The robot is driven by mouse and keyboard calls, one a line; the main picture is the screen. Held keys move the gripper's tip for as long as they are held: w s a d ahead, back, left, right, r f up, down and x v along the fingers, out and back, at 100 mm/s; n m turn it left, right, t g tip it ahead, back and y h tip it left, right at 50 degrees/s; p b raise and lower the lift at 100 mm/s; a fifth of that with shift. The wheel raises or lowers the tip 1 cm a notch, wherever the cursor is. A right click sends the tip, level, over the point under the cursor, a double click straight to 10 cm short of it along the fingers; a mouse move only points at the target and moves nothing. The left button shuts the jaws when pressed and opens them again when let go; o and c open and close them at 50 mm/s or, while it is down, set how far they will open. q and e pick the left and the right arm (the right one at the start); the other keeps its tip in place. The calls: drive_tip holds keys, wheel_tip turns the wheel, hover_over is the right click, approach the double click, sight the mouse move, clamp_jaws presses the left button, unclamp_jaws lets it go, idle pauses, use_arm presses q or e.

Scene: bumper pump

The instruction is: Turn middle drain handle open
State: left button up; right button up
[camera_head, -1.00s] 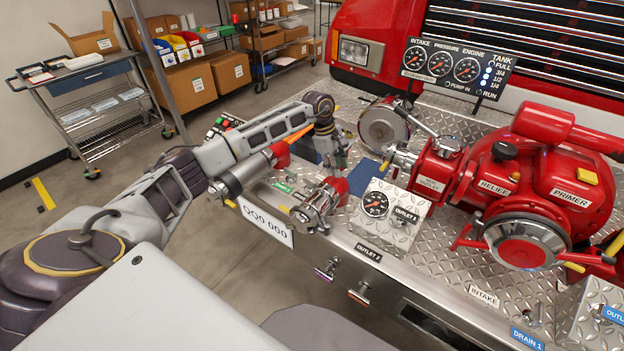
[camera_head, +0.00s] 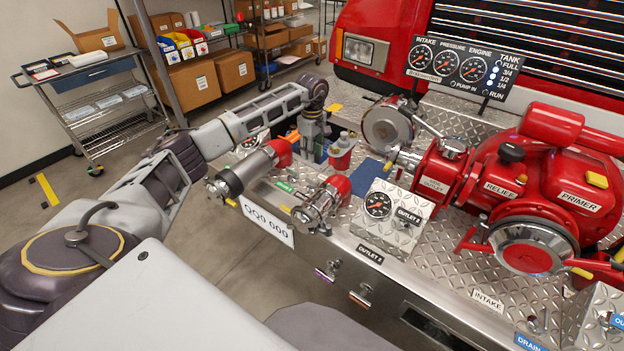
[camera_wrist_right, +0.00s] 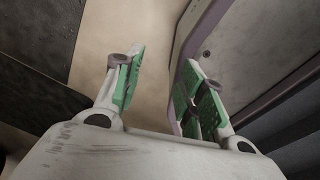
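Two small pull handles, one purple (camera_head: 326,270) and one orange (camera_head: 360,294), stick out of the front face of the bumper below the OUTLET 2 label (camera_head: 370,254). A small metal lever (camera_head: 540,321) stands near the DRAIN 1 label at the lower right. I cannot tell which is the middle drain handle. My left gripper (camera_head: 309,150) points down behind the silver-and-red outlet pipes, well above and behind the pull handles; its fingers are too hidden to read. My right gripper (camera_wrist_right: 155,95) shows only in the wrist view, open and empty, with green finger pads apart.
Two capped pipes (camera_head: 248,170) (camera_head: 322,203), a gauge block (camera_head: 390,212) and the red pump (camera_head: 540,185) crowd the diamond-plate bumper (camera_head: 455,262). A gauge panel (camera_head: 460,70) stands behind. The floor in front of the bumper is clear. Shelves and a cart (camera_head: 100,105) are far left.

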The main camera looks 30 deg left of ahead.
use_arm(q)
hover_over(312, 180)
wheel_tip(312, 180, down, 7)
drive_tip(key=shift+a+f, duration=0.1)
wheel_tip(312, 180, down, 4)
drive_tip(key=shift+w+f+p, duration=0.1)
drive_tip(key=shift+p, duration=0.3)
drive_tip(key=shift+f, duration=0.85)
clamp_jaws()
use_arm(e)
drive_tip(key=shift+w+a+r, duration=0.2)
drive_tip(key=shift+w+r, duration=0.3)
drive_tip(key=shift+w, duration=0.15)
